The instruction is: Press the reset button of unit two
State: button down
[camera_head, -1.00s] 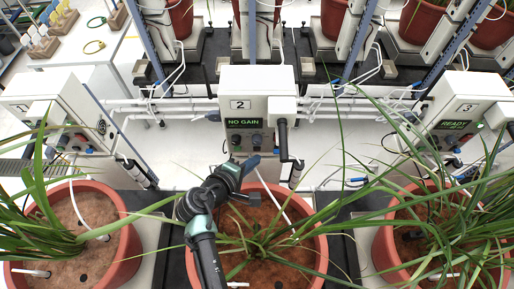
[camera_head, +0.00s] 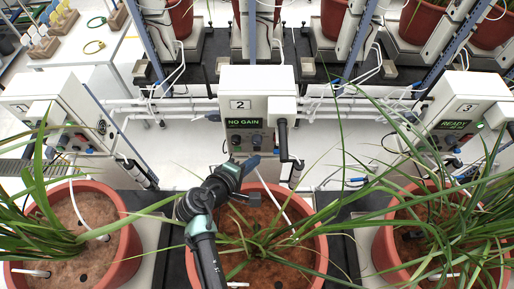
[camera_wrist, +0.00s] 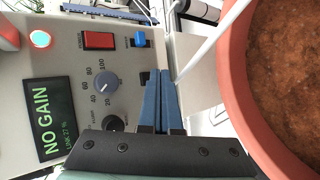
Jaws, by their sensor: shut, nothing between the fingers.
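Unit two (camera_head: 240,83) is a white box marked 2, and its display (camera_head: 243,123) reads NO GAIN. The wrist view shows its panel (camera_wrist: 60,85) turned sideways. A red button (camera_wrist: 99,40), a blue button (camera_wrist: 140,39), a grey dial (camera_wrist: 104,82) and a dark knob (camera_wrist: 115,123) sit on it. The head view shows my gripper (camera_head: 253,160) just below the panel's controls.
A clay pot (camera_wrist: 240,95) with soil stands close to the right of my fingers in the wrist view. A white tube (camera_wrist: 208,48) runs between them. Unit one (camera_head: 45,100) and unit three (camera_head: 465,105) stand either side.

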jog(key=shift+w, duration=0.1)
dwell(0.3)
jog(key=shift+w, duration=0.35)
jog(key=shift+w+b, duration=0.35)
dwell(0.6)
jog(key=shift+s+p, duration=0.45)
jog(key=shift+s, duration=0.35)
jog(key=s+p, duration=0.1)
jog(key=s, duration=0.2)
jog(key=shift+s+r+p, duration=0.1)
jog(key=shift+s+p, duration=0.1)
jog(key=shift+p, duration=0.2)
jog(key=shift+s, duration=0.8)
